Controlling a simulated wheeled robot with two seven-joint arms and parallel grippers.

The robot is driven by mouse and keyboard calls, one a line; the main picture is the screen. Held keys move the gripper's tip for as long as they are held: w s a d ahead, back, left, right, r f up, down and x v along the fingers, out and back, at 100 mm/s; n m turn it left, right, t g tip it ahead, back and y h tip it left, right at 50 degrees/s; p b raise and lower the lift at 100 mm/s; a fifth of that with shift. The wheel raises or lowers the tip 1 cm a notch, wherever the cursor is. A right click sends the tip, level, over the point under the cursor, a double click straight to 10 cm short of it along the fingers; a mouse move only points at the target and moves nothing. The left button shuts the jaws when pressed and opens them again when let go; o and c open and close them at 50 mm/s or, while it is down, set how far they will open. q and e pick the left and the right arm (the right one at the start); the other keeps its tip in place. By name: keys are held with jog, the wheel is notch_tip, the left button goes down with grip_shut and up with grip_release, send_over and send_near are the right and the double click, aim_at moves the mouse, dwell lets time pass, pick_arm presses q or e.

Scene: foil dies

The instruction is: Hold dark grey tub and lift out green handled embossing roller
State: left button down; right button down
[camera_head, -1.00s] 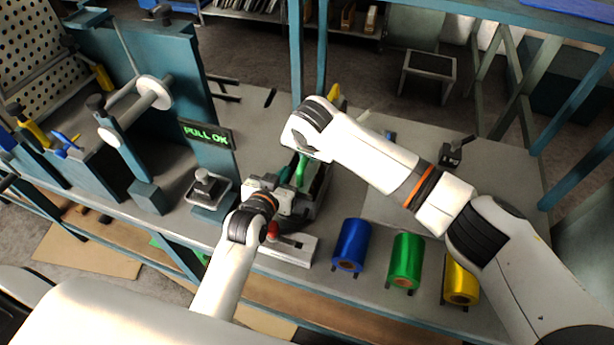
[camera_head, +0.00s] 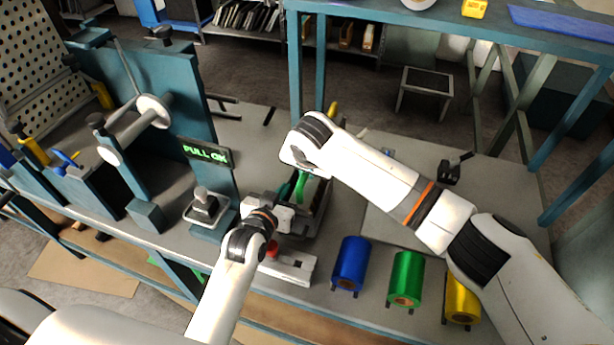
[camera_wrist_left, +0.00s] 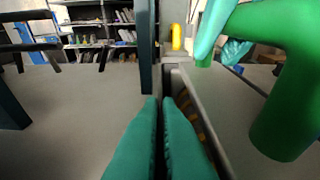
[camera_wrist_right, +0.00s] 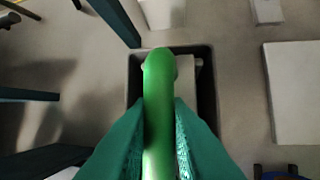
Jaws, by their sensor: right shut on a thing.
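The dark grey tub (camera_head: 322,207) stands on the bench, partly hidden by my right arm. Its dark rim and wall show in the right wrist view (camera_wrist_right: 206,85). The green handle (camera_head: 301,187) of the embossing roller stands over the tub. The green handle also looms large at the right of the left wrist view (camera_wrist_left: 287,95). My left gripper (camera_wrist_left: 160,100) is at the tub's side, its fingertips close together beside the tub wall (camera_wrist_left: 200,95); whether they pinch the wall is unclear.
Blue (camera_head: 351,262), green (camera_head: 405,278) and yellow (camera_head: 462,298) foil rolls stand along the front edge. A base with a red knob (camera_head: 287,266) is near my left wrist. A "PULL OK" sign (camera_head: 205,152) is on a blue stand to the left. Blue posts rise behind.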

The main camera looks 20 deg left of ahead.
pick_arm(q)
jog(key=shift+f, duration=0.2)
pick_arm(e)
notch_tip(320, 180, up, 10)
jog(key=shift+a+f, duration=0.15)
pick_arm(q)
jog(key=c, duration=1.6)
grip_release()
jog(key=shift+o, duration=0.2)
jog(key=shift+s+r, duration=0.1)
